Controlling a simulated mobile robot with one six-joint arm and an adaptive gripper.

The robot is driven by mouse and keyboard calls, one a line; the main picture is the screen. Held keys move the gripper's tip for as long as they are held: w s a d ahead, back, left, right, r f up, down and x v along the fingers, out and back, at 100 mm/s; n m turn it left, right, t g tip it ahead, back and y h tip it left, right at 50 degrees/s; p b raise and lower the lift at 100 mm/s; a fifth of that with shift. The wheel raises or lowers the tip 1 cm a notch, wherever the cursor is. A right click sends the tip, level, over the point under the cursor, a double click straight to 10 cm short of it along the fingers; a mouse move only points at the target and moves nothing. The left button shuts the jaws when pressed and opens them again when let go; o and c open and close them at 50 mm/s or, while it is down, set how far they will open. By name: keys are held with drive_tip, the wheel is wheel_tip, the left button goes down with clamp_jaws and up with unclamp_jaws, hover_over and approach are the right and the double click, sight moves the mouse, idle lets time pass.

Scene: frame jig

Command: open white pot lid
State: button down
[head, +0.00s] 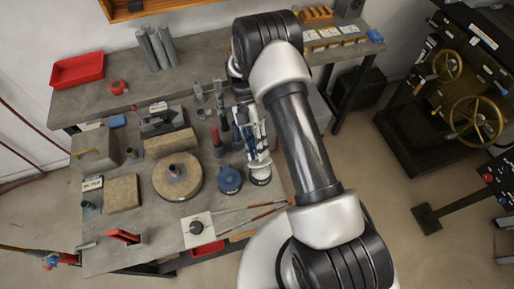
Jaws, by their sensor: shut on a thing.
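My gripper (254,148) points down over the right part of the grey workbench (105,258), in front of the arm's wrist. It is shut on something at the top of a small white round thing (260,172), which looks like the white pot. The fingers and the arm hide most of the upper part, so I cannot tell the lid from the pot or whether the lid is raised. A blue round pot-like thing (229,181) stands just left of it, apart from it.
A round wooden disc (166,188), a white square plate with a dark knob (187,240) and red-handled rods (262,217) lie nearby. A red tray (78,70) and grey cylinders (157,48) stand at the back. A machine with brass handwheels (475,120) is at right.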

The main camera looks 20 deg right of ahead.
drive_tip(key=shift+w, duration=0.1)
idle(0.4)
drive_tip(key=c, duration=1.4)
unclamp_jaws()
drive_tip(key=v, duration=1.2)
drive_tip(key=shift+w+f, duration=0.1)
drive_tip(key=shift+w, duration=0.05)
